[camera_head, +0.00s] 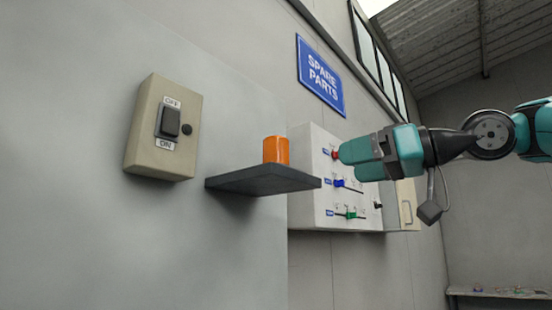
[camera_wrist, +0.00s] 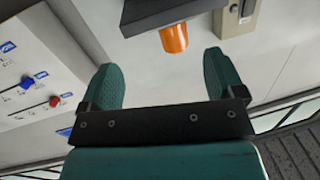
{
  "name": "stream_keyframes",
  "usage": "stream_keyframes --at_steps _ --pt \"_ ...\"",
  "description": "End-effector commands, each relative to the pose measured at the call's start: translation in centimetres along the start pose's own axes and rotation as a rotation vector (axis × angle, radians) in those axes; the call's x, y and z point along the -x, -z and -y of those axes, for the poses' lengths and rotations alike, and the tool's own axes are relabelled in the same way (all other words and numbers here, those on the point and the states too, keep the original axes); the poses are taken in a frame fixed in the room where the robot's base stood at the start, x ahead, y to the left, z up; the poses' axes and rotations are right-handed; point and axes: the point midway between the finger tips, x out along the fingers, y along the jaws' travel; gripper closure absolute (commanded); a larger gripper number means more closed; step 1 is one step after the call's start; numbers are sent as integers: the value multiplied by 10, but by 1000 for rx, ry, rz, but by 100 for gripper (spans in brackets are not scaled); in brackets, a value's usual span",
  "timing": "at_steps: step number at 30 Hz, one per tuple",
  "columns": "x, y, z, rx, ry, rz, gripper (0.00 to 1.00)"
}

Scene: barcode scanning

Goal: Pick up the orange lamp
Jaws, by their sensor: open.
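The orange lamp (camera_head: 276,150) is a short upright cylinder standing on a dark shelf (camera_head: 262,181) fixed to the wall. In the wrist view the orange lamp (camera_wrist: 173,38) shows beyond the fingertips, between them but closer to the right finger, below the dark shelf (camera_wrist: 165,12) in the picture. My gripper (camera_head: 350,160) is to the right of the lamp in the head view, apart from it. In the wrist view my gripper (camera_wrist: 160,75) has its two teal fingers spread wide with nothing between them.
A beige switch box (camera_head: 163,128) is on the wall left of the shelf. A white panel (camera_head: 308,205) with coloured sliders is behind my gripper; its sliders also show at left in the wrist view. A blue "SPARE PARTS" sign (camera_head: 320,78) hangs above.

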Motion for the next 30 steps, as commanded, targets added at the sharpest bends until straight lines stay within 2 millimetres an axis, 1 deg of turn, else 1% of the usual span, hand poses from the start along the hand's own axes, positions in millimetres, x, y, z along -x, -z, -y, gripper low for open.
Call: stream_keyframes --at_steps 1,3,6,8,11,18,21,25,30 --pt "7 13 1 32 14 -24 12" --pt "14 24 5 62 36 -45 12" --pt "18 32 9 83 55 -58 12" --pt "14 34 11 87 61 -61 12" --pt "-2 36 14 85 67 -59 12" --pt "-58 40 18 85 67 -58 12" --pt "-78 41 18 85 64 -58 12" --pt "-96 41 18 86 62 -58 12" --pt "-106 42 18 87 59 -59 12"
